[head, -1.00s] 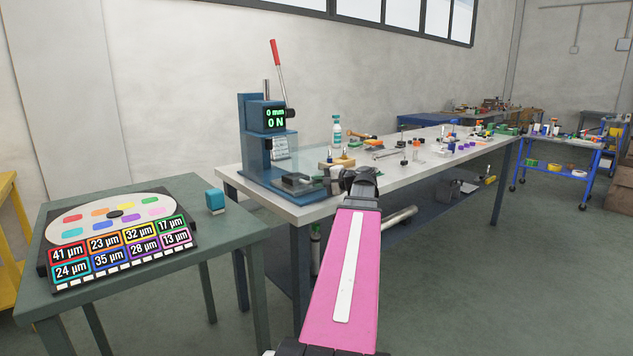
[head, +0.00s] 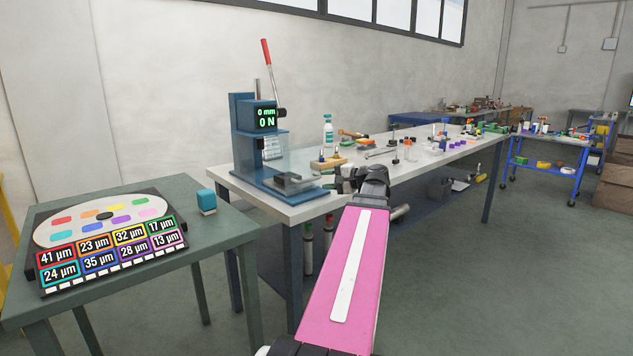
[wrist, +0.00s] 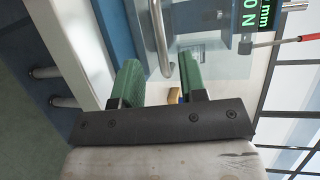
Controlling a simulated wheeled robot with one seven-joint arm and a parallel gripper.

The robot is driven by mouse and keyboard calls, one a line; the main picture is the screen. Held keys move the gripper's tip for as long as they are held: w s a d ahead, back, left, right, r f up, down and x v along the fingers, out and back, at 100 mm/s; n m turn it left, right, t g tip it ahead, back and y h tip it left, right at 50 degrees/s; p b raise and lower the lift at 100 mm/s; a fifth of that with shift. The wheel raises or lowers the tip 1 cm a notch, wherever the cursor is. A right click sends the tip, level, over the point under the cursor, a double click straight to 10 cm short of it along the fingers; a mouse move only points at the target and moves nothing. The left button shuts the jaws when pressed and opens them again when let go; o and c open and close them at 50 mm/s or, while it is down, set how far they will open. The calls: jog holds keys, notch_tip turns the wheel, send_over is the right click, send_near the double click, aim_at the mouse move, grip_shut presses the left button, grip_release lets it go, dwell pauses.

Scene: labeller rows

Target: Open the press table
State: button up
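The press (head: 243,135) is a blue frame with a red lever and a display reading 0 mm and 0 N. It stands on the near end of a white bench. Its low table (head: 293,181) carries a dark block and a clear panel. My gripper (head: 341,181) is just right of the press base in the head view. In the wrist view its two green fingers (wrist: 160,72) are apart, with nothing clearly gripped. A bent metal bar (wrist: 160,38) shows between the fingers; I cannot tell whether they touch it. The clear panel (wrist: 205,62) is beside it.
A green table (head: 215,235) at left holds a labelled colour board (head: 105,235) and a small blue block (head: 206,201). The white bench (head: 410,170) carries a bottle (head: 328,132) and several small parts behind my gripper.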

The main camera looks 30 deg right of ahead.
jog(key=shift+v, duration=2)
